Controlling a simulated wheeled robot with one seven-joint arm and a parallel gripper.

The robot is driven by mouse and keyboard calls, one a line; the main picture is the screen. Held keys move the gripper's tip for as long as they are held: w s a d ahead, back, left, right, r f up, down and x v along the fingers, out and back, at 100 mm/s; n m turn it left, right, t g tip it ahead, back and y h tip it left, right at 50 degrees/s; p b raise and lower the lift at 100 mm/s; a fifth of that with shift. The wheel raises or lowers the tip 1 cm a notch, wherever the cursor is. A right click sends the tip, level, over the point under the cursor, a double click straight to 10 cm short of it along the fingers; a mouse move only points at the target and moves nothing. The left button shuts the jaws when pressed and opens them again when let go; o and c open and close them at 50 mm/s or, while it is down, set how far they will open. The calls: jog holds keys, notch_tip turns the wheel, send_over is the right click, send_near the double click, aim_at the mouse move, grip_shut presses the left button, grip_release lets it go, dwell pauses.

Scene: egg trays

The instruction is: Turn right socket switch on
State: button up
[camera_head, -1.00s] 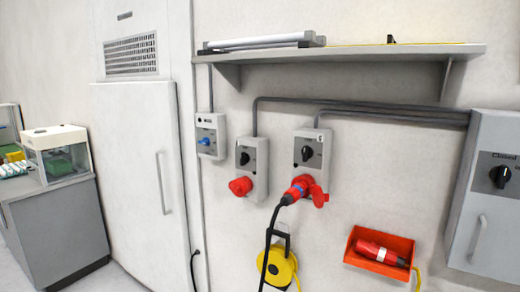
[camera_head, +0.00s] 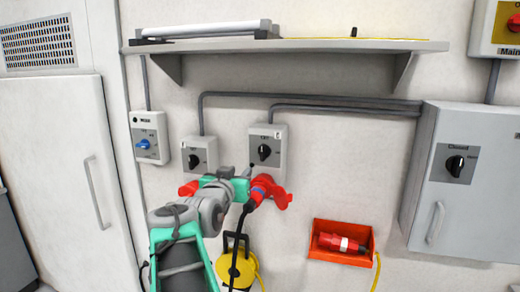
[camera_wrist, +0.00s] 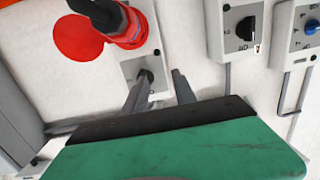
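The right socket box (camera_head: 281,135) is grey on the wall, with a black rotary switch (camera_head: 264,152) above a red socket with a red plug (camera_head: 260,188) and black cable. My gripper (camera_head: 246,173) is in front of it, just below and left of the switch. The wrist view is turned over: the two grey fingers of my gripper (camera_wrist: 165,76) are apart with nothing seen between them. One fingertip overlaps the dark switch (camera_wrist: 146,75); I cannot tell whether they touch. The left socket box (camera_head: 199,145) also has a black switch (camera_head: 194,160); my arm partly hides its red socket.
A shelf (camera_head: 300,46) runs above the boxes. A blue-knob box (camera_head: 149,130) is at left. A grey cabinet (camera_head: 410,190) stands right. An orange-red bin (camera_head: 318,252) with a red plug and a yellow cable reel (camera_head: 240,268) are below.

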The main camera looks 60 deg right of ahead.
aim_at(262, 153)
jog(key=shift+m+g+h, duration=0.5)
jog(key=shift+g+h, duration=0.2)
jog(key=s+d+r, duration=0.2)
jog(key=s+r, duration=0.1)
jog(key=shift+s+d, duration=0.1)
jog(key=shift+d, duration=0.2)
jog(key=d+p, duration=0.1)
jog(key=d, duration=0.1)
jog(key=w+d+p, duration=0.1)
jog(key=d, duration=0.1)
jog(key=d+p, duration=0.1)
jog(key=d, duration=0.2)
jog(key=shift+w+f, duration=0.1)
jog(key=shift+w, duration=0.05)
jog(key=shift+c, duration=0.4)
grip_shut()
jog(key=shift+d, duration=0.15)
jog(key=shift+f, duration=0.1)
